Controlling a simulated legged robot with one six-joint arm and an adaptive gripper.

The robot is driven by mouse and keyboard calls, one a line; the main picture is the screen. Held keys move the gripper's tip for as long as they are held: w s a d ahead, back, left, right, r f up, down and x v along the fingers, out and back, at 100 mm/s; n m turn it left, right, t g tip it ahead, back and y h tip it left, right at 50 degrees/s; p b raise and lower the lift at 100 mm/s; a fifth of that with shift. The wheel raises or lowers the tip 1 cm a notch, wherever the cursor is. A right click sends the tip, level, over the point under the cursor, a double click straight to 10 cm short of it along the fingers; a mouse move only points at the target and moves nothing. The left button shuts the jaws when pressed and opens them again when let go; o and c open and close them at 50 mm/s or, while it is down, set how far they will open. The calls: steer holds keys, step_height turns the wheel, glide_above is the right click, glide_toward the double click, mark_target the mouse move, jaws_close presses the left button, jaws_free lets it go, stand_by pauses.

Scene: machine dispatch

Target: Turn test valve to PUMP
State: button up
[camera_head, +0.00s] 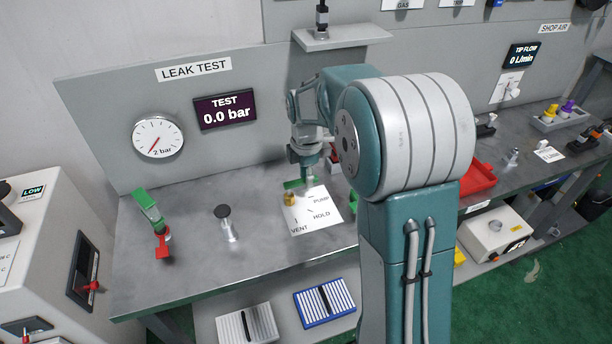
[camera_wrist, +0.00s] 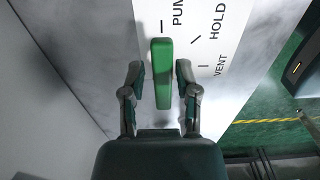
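The test valve's green handle (camera_wrist: 161,75) lies lengthwise between my fingers in the wrist view. Its far end appears close to the tick beside the PUMP lettering. My gripper (camera_wrist: 159,70) is open, with a finger on each side of the handle and a visible gap on both sides. The white label plate (camera_wrist: 196,65) carries PUMP, HOLD and VENT. In the head view the plate (camera_head: 310,222) lies on the bench beside the brass valve body (camera_head: 290,199). My gripper (camera_head: 309,178) is over the green handle (camera_head: 292,184), partly hidden by my wrist.
The TEST display (camera_head: 225,109) reads 0.0 bar, and the round gauge (camera_head: 157,138) hangs left of it. A black-topped fitting (camera_head: 227,225) and a green-and-red fixture (camera_head: 152,215) stand on the bench (camera_head: 190,265) to the left. The back panel (camera_head: 120,105) rises behind.

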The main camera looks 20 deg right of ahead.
stand_by(0.3)
step_height(320, 180, up, 12)
stand_by(0.5)
steer(key=s+a+r+m+t, duration=0.1)
steer(key=s+a+r+m, duration=0.1)
steer(key=s+m, duration=0.3)
steer(key=s+a+r+m+t, duration=0.15)
steer(key=s+m, duration=0.25)
steer(key=s, duration=0.4)
steer(key=s+a+f+m+t, duration=0.1)
steer(key=s+f+m+t, duration=0.2)
steer(key=s+m, duration=0.6)
steer(key=s, duration=0.3)
steer(key=shift+s, duration=0.2)
